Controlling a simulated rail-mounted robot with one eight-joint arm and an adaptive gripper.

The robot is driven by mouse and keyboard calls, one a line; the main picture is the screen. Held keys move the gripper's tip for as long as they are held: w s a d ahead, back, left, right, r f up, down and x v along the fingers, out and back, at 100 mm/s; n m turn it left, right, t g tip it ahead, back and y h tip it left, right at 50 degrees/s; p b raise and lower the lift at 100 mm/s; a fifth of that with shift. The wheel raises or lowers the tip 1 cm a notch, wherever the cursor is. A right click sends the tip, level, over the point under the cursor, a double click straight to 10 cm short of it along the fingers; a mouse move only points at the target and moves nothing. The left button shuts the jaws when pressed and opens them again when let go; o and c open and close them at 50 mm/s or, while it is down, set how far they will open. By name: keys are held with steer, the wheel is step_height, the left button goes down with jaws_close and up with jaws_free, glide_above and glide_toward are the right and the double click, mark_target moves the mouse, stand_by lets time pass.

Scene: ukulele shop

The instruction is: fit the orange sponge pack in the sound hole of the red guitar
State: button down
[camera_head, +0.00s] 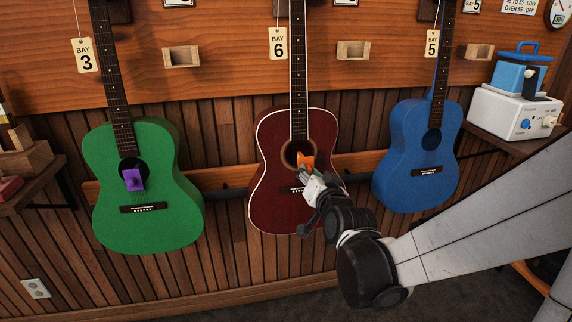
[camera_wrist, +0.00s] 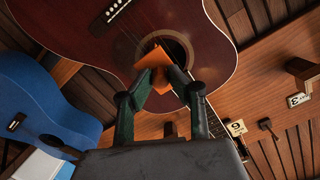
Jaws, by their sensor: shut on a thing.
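The red guitar (camera_head: 272,128) hangs on the wall in the middle, under the Bay 6 tag. Its dark round sound hole (camera_head: 290,149) is partly covered by the orange sponge pack (camera_head: 306,159). My gripper (camera_head: 308,170) is shut on the pack, at the lower right of the hole in the head view. In the wrist view the pack (camera_wrist: 153,60) is between my fingertips (camera_wrist: 165,82), and overlaps the edge of the sound hole (camera_wrist: 178,43). I cannot tell whether any of the pack is inside the hole.
A green guitar (camera_head: 164,160) with a purple pack (camera_head: 134,180) at its sound hole hangs left. A blue guitar (camera_head: 410,145) hangs close on the right, near my arm. A shelf with a white device (camera_head: 505,110) and a blue box (camera_head: 510,76) is at far right.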

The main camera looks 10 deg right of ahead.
steer(key=shift+w+f+b, duration=0.2)
steer(key=shift+w+b, duration=0.15)
steer(key=shift+w, duration=1)
steer(key=shift+w+f+b, duration=0.15)
steer(key=shift+w+b, duration=0.2)
steer(key=shift+w, duration=0.95)
steer(key=c, duration=1.1)
jaws_free()
steer(key=shift+o, duration=0.2)
steer(key=shift+s+r+p, duration=0.2)
steer(key=shift+s+p, duration=0.1)
steer(key=shift+s, duration=1.15)
steer(key=shift+s+r+p, duration=0.2)
steer(key=shift+s+p, duration=0.05)
steer(key=shift+s, duration=1.2)
